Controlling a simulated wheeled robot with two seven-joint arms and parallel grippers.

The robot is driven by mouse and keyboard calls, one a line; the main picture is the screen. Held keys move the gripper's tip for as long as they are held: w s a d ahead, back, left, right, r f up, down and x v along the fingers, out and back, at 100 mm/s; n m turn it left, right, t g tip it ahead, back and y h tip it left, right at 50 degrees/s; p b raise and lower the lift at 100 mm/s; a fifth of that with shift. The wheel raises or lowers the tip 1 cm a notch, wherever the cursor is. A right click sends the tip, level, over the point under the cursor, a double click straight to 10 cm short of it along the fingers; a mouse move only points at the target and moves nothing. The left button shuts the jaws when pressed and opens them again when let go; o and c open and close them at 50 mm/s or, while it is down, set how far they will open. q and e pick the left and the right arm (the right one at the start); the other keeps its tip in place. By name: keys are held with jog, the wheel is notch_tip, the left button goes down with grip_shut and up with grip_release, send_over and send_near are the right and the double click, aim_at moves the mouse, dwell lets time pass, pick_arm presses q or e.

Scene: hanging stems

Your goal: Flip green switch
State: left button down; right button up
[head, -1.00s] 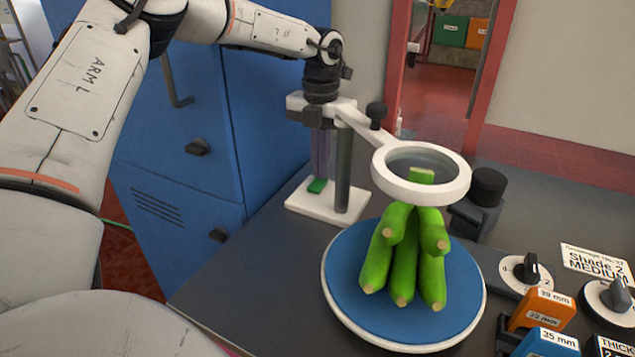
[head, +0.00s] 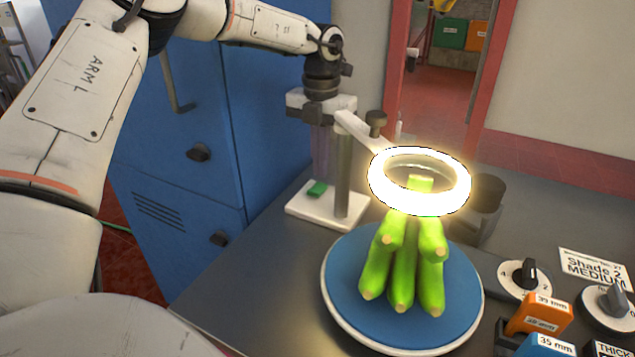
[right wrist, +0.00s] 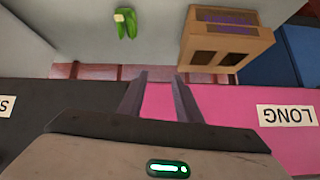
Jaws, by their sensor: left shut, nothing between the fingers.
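The green switch (head: 317,188) sits on the white base (head: 328,208) of the ring lamp stand, left of its grey post. My left gripper (head: 320,172) points straight down with its shut fingertips just above or at the switch; I cannot tell whether they touch. The lamp's ring (head: 419,207) glows bright over the blue plate. My right gripper (right wrist: 158,80) shows in the right wrist view, its fingers apart with nothing between them.
Green stems (head: 403,270) lie piled on the blue plate (head: 345,300). Dials (head: 525,278) and orange (head: 540,312) and blue (head: 545,345) blocks stand at the right. A blue cabinet (head: 185,200) is at the left. The right wrist view shows a wooden box (right wrist: 228,40) and a pink surface (right wrist: 230,105).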

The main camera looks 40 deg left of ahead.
aim_at(320, 185)
pick_arm(q)
notch_tip(320, 185, up, 4)
jog(key=shift+r+p, duration=0.25)
jog(key=shift+p, duration=0.9)
